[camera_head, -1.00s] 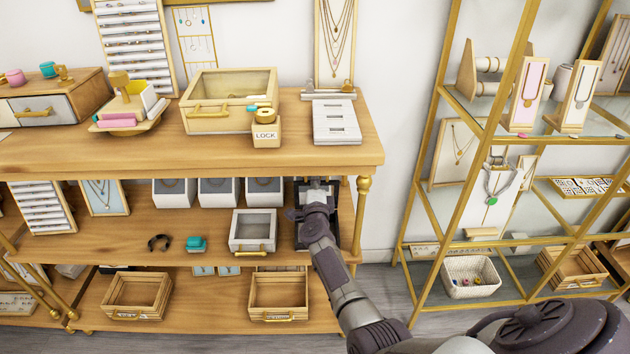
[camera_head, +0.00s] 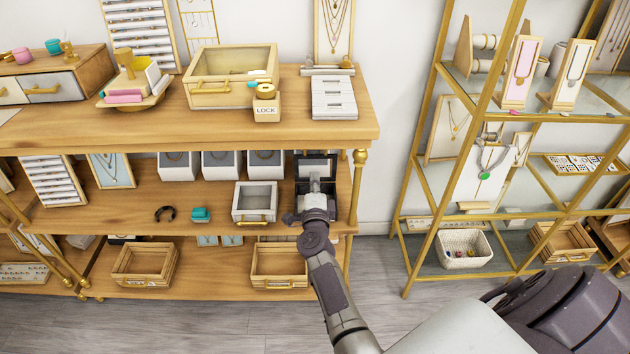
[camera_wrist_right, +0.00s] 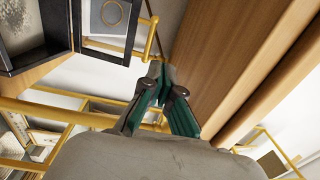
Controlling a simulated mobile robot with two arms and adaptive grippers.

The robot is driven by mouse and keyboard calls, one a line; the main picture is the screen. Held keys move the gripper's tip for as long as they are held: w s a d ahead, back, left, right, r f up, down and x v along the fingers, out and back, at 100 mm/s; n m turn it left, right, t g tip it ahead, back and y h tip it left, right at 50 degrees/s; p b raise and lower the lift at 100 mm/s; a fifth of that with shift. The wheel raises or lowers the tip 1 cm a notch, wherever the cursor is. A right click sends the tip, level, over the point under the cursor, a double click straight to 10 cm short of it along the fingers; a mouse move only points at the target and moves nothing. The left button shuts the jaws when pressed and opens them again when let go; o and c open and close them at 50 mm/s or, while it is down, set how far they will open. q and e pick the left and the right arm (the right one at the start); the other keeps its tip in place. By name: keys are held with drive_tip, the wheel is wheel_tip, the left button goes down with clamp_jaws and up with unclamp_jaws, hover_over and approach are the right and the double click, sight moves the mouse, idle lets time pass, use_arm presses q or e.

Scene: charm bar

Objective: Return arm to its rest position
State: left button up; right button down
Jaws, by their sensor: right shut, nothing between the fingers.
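My right gripper (camera_head: 314,200) is in front of the middle shelf's right end, just before an open black box (camera_head: 302,170). My right arm comes up from the lower right toward it. In the right wrist view the two fingers of the gripper (camera_wrist_right: 162,75) meet at the tips with nothing between them. An open dark box with a grey inside (camera_wrist_right: 52,22) shows at the upper left there, apart from the fingers. The gripper partly hides the box in the head view. My left gripper is out of view.
The wooden shelf unit (camera_head: 200,133) carries a glass-topped case (camera_head: 208,97), a grey tray (camera_head: 334,112), a small glass-lidded box (camera_head: 240,212) and wooden crates (camera_head: 146,279). A gold post (camera_head: 357,195) stands right of the gripper. A gold-framed glass rack (camera_head: 412,195) stands further right. The floor between is clear.

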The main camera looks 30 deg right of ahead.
drive_tip(key=s+a+f+n+g+y+p, duration=0.1)
drive_tip(key=s+a+f+n+g+y, duration=0.3)
drive_tip(key=f, duration=0.6)
drive_tip(key=s+a+f+n+t+y, duration=0.1)
drive_tip(key=s+a+f+n+y, duration=0.1)
drive_tip(key=s+a+f+n, duration=0.6)
drive_tip(key=s+a+f+n+g+y+p, duration=0.1)
drive_tip(key=s+a+f+n+g+y, duration=0.2)
drive_tip(key=f, duration=0.8)
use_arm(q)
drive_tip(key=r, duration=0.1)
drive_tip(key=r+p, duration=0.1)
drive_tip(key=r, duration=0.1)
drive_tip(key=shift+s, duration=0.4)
use_arm(e)
drive_tip(key=s+f+n+g, duration=0.3)
drive_tip(key=s+f+n, duration=0.1)
drive_tip(key=s, duration=0.9)
drive_tip(key=s+d+f+n+g, duration=0.1)
drive_tip(key=s+f+n+g, duration=0.2)
drive_tip(key=s, duration=1)
drive_tip(key=s+d+f+n+g, duration=0.1)
drive_tip(key=s+f+n+g, duration=0.2)
drive_tip(key=s+f, duration=0.6)
drive_tip(key=s+n, duration=0.1)
drive_tip(key=s, duration=0.3)
drive_tip(key=shift+n+y, duration=0.3)
drive_tip(key=shift+n, duration=0.1)
